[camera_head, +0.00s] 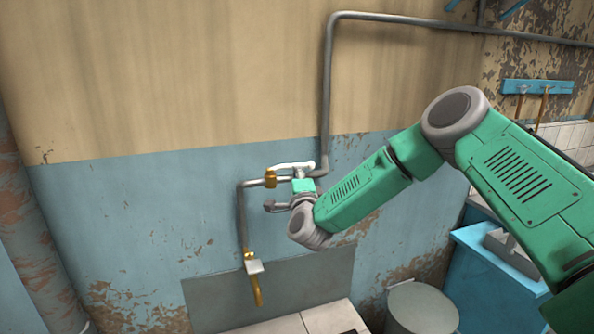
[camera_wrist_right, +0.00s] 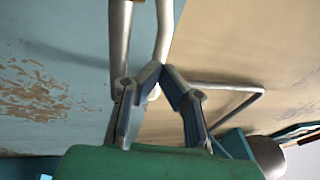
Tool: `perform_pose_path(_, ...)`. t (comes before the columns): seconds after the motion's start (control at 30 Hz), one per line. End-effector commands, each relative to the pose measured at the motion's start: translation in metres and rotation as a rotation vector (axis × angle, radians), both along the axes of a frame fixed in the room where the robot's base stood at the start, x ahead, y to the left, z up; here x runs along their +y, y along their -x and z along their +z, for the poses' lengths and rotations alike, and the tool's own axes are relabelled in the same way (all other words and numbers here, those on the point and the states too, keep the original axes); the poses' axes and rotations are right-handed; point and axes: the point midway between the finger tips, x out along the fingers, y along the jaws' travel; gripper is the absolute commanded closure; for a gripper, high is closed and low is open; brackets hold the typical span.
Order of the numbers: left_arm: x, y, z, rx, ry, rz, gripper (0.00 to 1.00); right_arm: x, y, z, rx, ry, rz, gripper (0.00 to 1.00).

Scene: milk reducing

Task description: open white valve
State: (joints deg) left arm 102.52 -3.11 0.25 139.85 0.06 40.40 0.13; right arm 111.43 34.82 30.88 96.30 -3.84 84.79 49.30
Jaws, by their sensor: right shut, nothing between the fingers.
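The white valve handle (camera_head: 292,166) lies roughly level on the metal pipework at the wall, just right of a brass fitting (camera_head: 270,179). My right arm reaches in from the right, and its wrist is just below and in front of the valve, hiding part of the fittings. In the right wrist view my right gripper (camera_wrist_right: 163,72) is shut and empty, its two fingertips together close to the grey pipes (camera_wrist_right: 120,40). A small pale piece shows behind the fingers; I cannot tell if it is the handle. Whether the fingertips touch anything is unclear. My left gripper is out of view.
A grey pipe (camera_head: 327,90) runs up the wall and across to the right. A brass spout (camera_head: 255,288) hangs at the lower left of the pipework. A grey round container (camera_head: 421,308) and a blue cabinet (camera_head: 490,285) stand below my right arm. The wall left of the pipes is clear.

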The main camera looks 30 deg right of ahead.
Motion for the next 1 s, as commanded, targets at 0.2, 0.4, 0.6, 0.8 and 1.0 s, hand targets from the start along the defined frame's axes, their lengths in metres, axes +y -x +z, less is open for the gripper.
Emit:
perform_pose_path(0.2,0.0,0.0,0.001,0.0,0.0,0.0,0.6,-0.005,-0.006,0.0,0.002,-0.001,-0.002,1.0)
perform_pose_path(0.4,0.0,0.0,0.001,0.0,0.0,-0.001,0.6,-0.004,-0.005,0.0,0.001,0.0,-0.001,1.0)
perform_pose_path(0.6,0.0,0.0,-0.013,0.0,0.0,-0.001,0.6,-0.009,-0.011,0.0,-0.004,0.002,0.077,1.0)
perform_pose_path(0.8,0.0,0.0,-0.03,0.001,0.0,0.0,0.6,-0.015,-0.021,-0.002,0.0,0.0,0.122,1.0)
perform_pose_path(1.0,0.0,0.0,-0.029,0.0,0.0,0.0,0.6,-0.018,-0.023,0.0,0.002,-0.001,0.122,1.0)
